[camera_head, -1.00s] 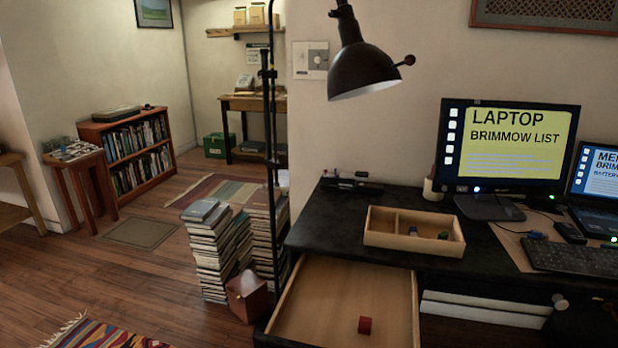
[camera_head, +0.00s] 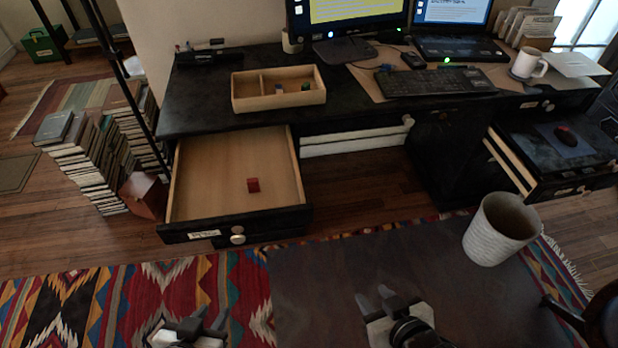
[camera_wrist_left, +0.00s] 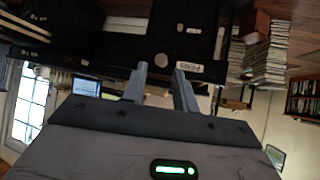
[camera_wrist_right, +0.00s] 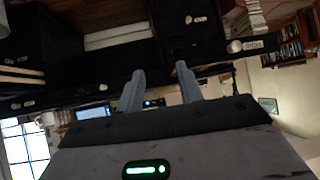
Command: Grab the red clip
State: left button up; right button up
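A small red block-shaped object (camera_head: 253,185), which looks like the red clip, lies on the bare floor of the open desk drawer (camera_head: 200,205) in the head view. My left gripper (camera_head: 208,318) is low in the head view, in front of the drawer and well apart from the red object. Its two fingers stand apart with nothing between them, also in the left wrist view (camera_wrist_left: 160,84). My right gripper (camera_head: 375,298) is at the bottom middle of the head view, right of the drawer. Its fingers are apart and empty in the right wrist view (camera_wrist_right: 160,88).
A wooden tray (camera_head: 278,99) with small items stands on the black desk (camera_head: 195,100) above the drawer. Book stacks (camera_head: 85,165) stand left of the drawer. A patterned rug (camera_head: 110,290) covers the floor.

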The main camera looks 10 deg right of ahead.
aim_at(253, 183)
jog(key=z, duration=1.45)
jog(key=i, duration=1.35)
jog(key=u, duration=3.25)
